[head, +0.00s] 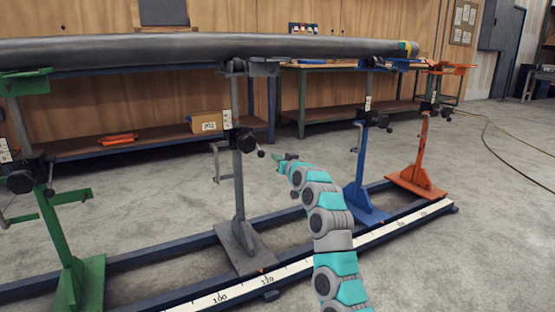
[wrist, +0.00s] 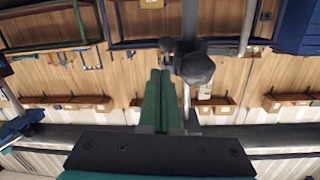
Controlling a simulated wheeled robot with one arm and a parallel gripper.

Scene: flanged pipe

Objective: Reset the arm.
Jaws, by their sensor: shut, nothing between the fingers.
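My teal and grey arm reaches up from the bottom of the head view. My gripper (head: 284,158) is at its far end, small in the picture, between the grey stand (head: 238,165) and the blue stand (head: 360,170), below the pipe. In the wrist view the two green fingers of my gripper (wrist: 160,75) lie together, shut, with nothing seen between them. A dark round knob (wrist: 197,68) on a stand shows just right of the fingertips; I cannot tell the gap. The long grey pipe (head: 190,47) lies across the stands.
A green stand (head: 82,260) is at left, an orange stand (head: 418,165) at right. The stands are on a dark blue rail frame with a white scale (head: 380,232). Behind are workbenches and a cardboard box (head: 205,122). A cable crosses the open floor at right.

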